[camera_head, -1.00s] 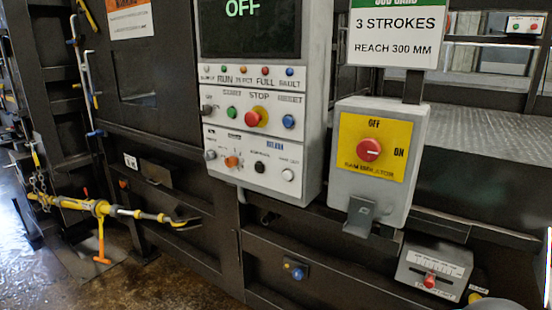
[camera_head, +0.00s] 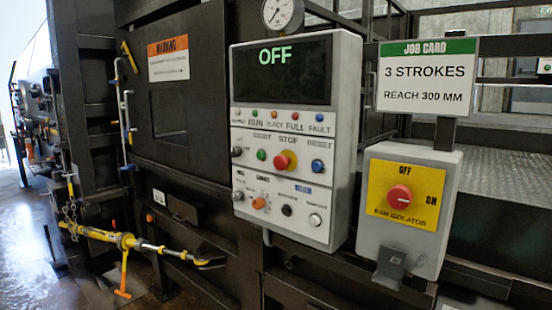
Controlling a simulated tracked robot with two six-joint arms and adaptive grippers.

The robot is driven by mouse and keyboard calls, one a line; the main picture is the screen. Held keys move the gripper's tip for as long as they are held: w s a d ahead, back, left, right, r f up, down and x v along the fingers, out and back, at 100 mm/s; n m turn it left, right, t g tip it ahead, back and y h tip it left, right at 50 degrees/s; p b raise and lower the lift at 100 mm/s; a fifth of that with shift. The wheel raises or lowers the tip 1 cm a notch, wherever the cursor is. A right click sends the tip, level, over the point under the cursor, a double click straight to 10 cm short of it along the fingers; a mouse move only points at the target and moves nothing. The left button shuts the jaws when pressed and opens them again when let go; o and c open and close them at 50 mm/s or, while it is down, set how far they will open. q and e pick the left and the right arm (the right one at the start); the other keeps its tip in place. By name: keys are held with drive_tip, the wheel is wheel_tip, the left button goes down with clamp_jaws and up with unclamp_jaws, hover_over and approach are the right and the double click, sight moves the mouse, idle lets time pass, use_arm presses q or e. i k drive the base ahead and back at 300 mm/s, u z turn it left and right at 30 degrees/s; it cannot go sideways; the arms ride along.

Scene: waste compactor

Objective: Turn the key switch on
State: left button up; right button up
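The control panel (camera_head: 343,160) is a pale grey box in the middle of the head view. Its dark screen (camera_head: 282,72) reads OFF in green. A small dark round switch (camera_head: 236,151) sits at the left end of the START, STOP and RESET row; it may be the key switch, but its label is too small to read. Another small knob (camera_head: 239,195) is below it, left of an orange selector (camera_head: 259,203). Neither of my grippers is in view, and nothing touches the panel.
A yellow isolator plate with a red knob (camera_head: 399,197) is on a grey box at the right, under a job card (camera_head: 427,80). A red stop button (camera_head: 285,160) protrudes from the panel. A yellow bar (camera_head: 125,241) sticks out at lower left.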

sight(235, 152)
drive_tip(key=u, duration=0.95)
drive_tip(key=k, duration=1.15)
drive_tip(key=u, duration=1.35)
drive_tip(key=i, duration=1.3)
drive_tip(key=z, duration=0.4)
drive_tip(key=i, duration=1.3)
drive_tip(key=z, duration=1.15)
drive_tip(key=i, duration=1.05)
drive_tip(key=z, duration=0.75)
